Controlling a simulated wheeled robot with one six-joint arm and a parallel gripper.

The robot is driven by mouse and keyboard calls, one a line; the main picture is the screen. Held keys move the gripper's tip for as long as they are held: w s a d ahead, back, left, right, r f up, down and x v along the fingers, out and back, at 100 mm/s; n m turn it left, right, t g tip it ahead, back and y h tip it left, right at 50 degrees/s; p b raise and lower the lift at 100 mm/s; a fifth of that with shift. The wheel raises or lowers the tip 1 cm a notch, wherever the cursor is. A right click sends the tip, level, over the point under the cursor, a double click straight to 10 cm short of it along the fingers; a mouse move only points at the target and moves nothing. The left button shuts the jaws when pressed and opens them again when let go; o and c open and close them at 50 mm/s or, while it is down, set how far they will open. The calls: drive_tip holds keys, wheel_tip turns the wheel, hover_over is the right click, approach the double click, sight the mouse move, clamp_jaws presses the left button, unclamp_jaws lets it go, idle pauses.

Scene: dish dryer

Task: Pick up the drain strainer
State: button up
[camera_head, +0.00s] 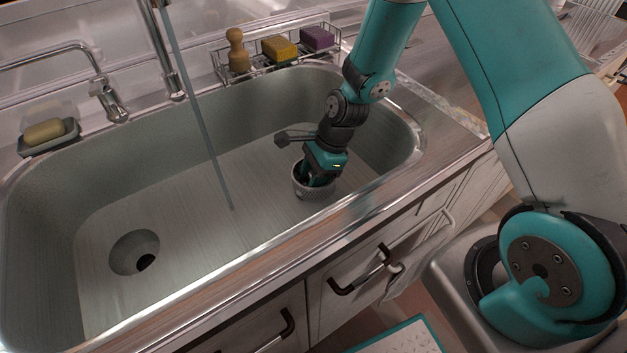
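The drain strainer (316,193) is a small grey perforated metal cup in the right part of the sink basin (170,190). It looks upright on the basin floor. My gripper (316,181) points down into the strainer from above, with its fingertips at or inside the rim. The fingertips are mostly hidden by the strainer wall and the gripper body, so I cannot tell whether they are closed on it. The round drain hole (134,252) is open at the left of the basin floor.
A thin grey stream or rod (198,120) slants from the faucet (168,60) to the basin floor. A wire rack (262,71) with a brush and two sponges stands behind the sink. A soap dish (50,146) sits at the left rim.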

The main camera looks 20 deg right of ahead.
drive_tip(key=c, duration=0.7)
drive_tip(key=shift+r, duration=0.1)
